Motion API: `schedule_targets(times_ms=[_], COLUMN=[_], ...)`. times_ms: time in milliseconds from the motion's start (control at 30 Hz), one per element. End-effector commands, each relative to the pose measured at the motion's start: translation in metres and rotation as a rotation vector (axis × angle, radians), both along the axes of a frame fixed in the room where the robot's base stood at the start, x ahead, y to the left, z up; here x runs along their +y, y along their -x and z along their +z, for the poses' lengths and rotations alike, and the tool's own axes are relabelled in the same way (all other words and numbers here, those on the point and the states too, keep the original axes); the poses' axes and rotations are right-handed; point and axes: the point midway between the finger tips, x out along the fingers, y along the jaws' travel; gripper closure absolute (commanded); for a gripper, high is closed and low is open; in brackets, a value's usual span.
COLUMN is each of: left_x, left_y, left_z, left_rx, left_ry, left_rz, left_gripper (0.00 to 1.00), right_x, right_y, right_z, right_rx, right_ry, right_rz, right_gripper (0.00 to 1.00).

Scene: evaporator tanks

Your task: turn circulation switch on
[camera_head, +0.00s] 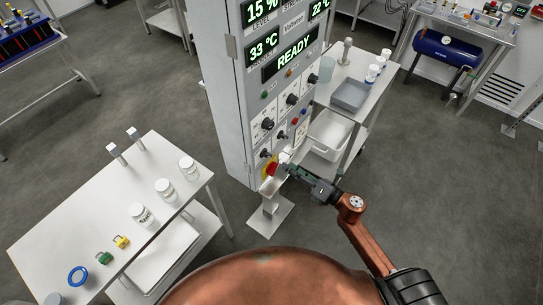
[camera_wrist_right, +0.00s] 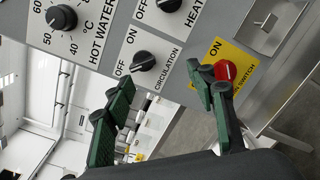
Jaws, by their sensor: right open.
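The circulation switch (camera_wrist_right: 145,61) is a black rotary knob on the grey panel in the right wrist view, with OFF and ON printed beside it. Its handle appears to lean toward OFF. My right gripper (camera_wrist_right: 163,88) is open, its green fingers on either side of the knob in the picture, with no clear contact. One finger overlaps the edge of the red knob of the yellow-plated switch (camera_wrist_right: 226,71). In the head view my right gripper (camera_head: 287,169) is at the lower front of the control cabinet (camera_head: 228,110). My left gripper is not in view.
The hot water dial (camera_wrist_right: 61,18) and a heat knob (camera_wrist_right: 167,5) are close to the circulation switch. A white table (camera_head: 75,205) with jars stands left of the cabinet. A side table with a grey tray (camera_head: 350,95) stands right. Grey floor lies between.

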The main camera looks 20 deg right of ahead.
Motion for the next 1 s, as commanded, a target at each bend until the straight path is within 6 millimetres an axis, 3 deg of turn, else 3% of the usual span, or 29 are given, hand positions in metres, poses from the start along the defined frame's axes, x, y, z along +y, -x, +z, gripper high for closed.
schedule_targets(times_ms=[100, 400, 700, 1000], left_x=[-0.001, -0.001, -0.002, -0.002], left_y=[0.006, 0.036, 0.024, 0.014], left_z=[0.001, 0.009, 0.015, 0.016], left_rx=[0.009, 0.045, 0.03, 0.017], left_ry=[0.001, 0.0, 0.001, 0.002], left_rz=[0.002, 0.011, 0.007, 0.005], left_gripper=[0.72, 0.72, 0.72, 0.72], right_x=[0.015, 0.041, 0.061, 0.062], right_y=[0.004, -0.029, -0.054, -0.055], right_z=[0.02, 0.024, 0.022, 0.021], right_rx=[-0.064, -0.072, -0.07, -0.068], right_ry=[0.061, 0.066, 0.065, 0.065], right_rz=[0.045, 0.049, 0.048, 0.047], right_gripper=[0.49, 0.49, 0.49, 0.49])
